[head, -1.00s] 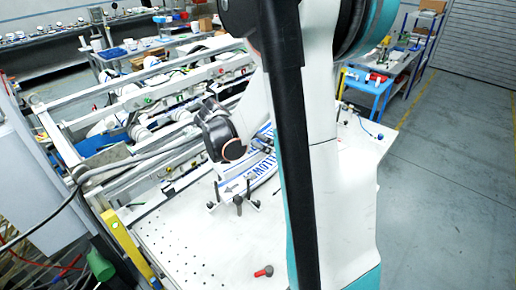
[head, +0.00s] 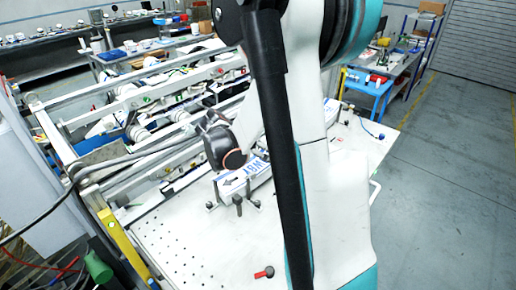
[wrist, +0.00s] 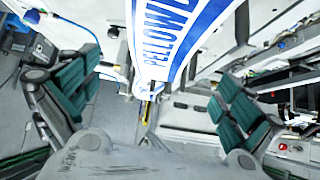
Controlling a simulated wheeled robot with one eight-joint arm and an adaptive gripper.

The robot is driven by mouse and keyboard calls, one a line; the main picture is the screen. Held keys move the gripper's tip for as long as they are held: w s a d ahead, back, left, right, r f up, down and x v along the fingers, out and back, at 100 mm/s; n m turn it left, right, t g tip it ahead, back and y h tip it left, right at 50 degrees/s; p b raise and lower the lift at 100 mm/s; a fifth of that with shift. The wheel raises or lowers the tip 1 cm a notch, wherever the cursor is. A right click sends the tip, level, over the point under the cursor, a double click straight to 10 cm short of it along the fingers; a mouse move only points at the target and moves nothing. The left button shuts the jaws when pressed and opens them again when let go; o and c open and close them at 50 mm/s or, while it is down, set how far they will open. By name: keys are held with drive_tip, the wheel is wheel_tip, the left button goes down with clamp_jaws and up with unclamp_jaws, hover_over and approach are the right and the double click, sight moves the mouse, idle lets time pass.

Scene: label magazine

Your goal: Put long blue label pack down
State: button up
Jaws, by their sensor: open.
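The long label pack (head: 254,169) is white with blue stripes and blue lettering. In the head view its near end lies on the white table by small black-knobbed posts (head: 238,202), and my arm hides its far part. In the wrist view the pack (wrist: 178,38) runs from the top edge toward the middle, ahead of the gap between my fingers. My gripper (wrist: 152,98) is open, with its green-padded fingers wide apart to either side of the pack's end and no visible contact. My arm hides the fingers in the head view.
A metal-framed machine (head: 150,118) with several rollers stands along the table's left and back. A red-and-black knob (head: 264,272) lies on the table's front part. The perforated tabletop (head: 190,240) in front is mostly clear. A blue workbench (head: 372,92) stands at the back right.

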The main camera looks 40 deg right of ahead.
drive_tip(key=shift+r, duration=0.1)
drive_tip(key=shift+a+r, duration=0.25)
drive_tip(key=shift+a, duration=0.05)
drive_tip(key=v, duration=0.2)
drive_tip(key=shift+a+r, duration=0.1)
drive_tip(key=shift+a, duration=0.2)
drive_tip(key=a, duration=0.3)
drive_tip(key=a+b, duration=0.1)
drive_tip(key=a, duration=0.3)
drive_tip(key=s+a+b, duration=0.1)
drive_tip(key=a, duration=0.3)
drive_tip(key=shift+a, duration=0.3)
drive_tip(key=shift+s, duration=0.15)
